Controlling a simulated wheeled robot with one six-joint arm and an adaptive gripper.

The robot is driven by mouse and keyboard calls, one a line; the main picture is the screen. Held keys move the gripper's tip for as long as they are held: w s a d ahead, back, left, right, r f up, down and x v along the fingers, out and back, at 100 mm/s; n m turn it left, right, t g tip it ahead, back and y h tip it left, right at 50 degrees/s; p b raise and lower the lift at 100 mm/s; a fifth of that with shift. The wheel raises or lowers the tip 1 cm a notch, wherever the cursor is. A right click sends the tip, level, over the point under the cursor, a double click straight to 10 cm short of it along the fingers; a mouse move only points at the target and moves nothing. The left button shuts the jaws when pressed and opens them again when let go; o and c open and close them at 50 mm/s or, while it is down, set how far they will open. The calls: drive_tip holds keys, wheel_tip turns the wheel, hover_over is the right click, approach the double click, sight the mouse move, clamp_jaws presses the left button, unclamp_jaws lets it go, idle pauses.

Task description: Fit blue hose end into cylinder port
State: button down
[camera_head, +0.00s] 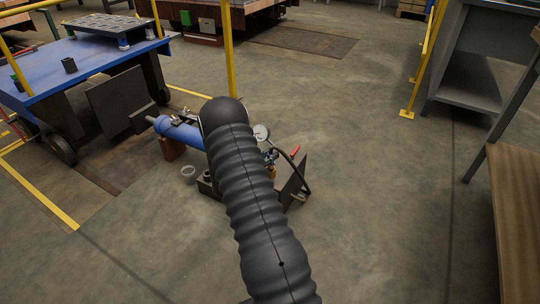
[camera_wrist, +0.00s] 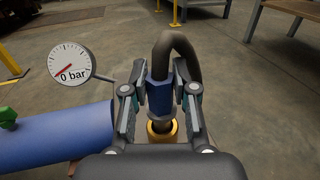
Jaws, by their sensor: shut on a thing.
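In the wrist view my gripper (camera_wrist: 160,82) is shut on the blue hose end (camera_wrist: 160,99), with one finger on each side. A dark hose (camera_wrist: 184,46) bends over from its top. The hose end is upright, directly above a brass port (camera_wrist: 162,131). A narrow metal tip shows between them; I cannot tell whether it is inside the port. The blue cylinder (camera_wrist: 60,136) lies at the left, and also shows in the head view (camera_head: 182,132). My arm hides most of the gripper in the head view.
A pressure gauge (camera_wrist: 72,63) reading 0 bar stands above the cylinder, left of my gripper. A blue cart (camera_head: 80,62) is at the left and a grey bench (camera_head: 480,80) at the right. Yellow rails (camera_head: 229,55) stand behind.

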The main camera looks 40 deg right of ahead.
drive_tip(key=shift+f+b, duration=0.95)
drive_tip(key=shift+f, duration=0.35)
drive_tip(key=c, duration=0.8)
unclamp_jaws()
drive_tip(key=shift+c, duration=0.2)
drive_tip(key=s+a, duration=0.1)
drive_tip(key=a, duration=1.1)
drive_tip(key=shift+s, duration=0.25)
drive_tip(key=shift+r, duration=0.1)
